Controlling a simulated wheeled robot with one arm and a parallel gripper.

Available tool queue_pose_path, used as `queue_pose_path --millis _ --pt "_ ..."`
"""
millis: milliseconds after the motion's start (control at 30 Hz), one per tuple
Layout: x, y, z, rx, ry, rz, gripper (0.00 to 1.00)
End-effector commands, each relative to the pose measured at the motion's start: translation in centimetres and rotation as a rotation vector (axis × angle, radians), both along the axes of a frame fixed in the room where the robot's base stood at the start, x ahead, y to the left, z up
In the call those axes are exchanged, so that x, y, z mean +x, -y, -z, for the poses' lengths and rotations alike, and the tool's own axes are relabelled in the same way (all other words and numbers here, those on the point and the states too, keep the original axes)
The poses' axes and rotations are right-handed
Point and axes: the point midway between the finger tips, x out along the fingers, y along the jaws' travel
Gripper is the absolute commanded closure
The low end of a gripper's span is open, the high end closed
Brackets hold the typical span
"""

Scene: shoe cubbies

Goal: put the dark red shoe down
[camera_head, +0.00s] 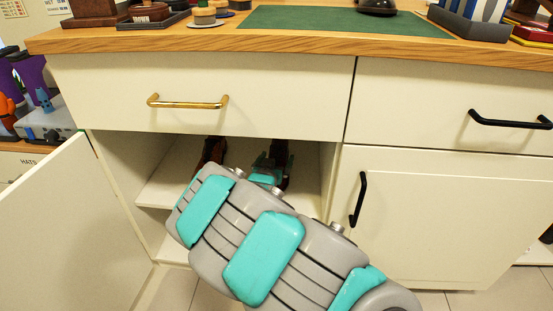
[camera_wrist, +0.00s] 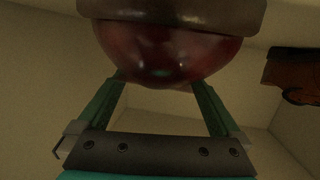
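The dark red shoe (camera_wrist: 165,52) is glossy with a brown sole and fills the top middle of the wrist view, sole toward the top edge. My gripper (camera_wrist: 158,80) has its two green fingers on either side of the shoe's near end, and they appear shut on it. The shoe hides the fingertips. In the head view my gripper (camera_head: 271,160) is inside the open cubby, with the shoe (camera_head: 279,149) a small dark shape at it, mostly hidden. I cannot tell whether the sole touches the shelf (camera_head: 165,186).
An orange-brown shoe (camera_wrist: 290,75) with a dark sole stands to one side; it shows left of my gripper in the head view (camera_head: 209,153). The cabinet door (camera_head: 60,225) stands open at left. A drawer (camera_head: 200,90) is shut above the cubby. A closed door (camera_head: 440,215) is at right.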

Motion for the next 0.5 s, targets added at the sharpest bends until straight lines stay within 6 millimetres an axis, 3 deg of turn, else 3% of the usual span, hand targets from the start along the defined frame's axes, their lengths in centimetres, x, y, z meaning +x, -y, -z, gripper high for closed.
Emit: queue_pose_path --millis 167,300,500 --pt "-0.1 0.0 0.3 -0.001 -0.007 0.001 0.0" --pt "-0.1 0.1 -1.1 0.0 -0.007 0.001 0.0" --pt "-2.8 -0.7 -1.6 -0.001 -0.004 -0.003 0.0"
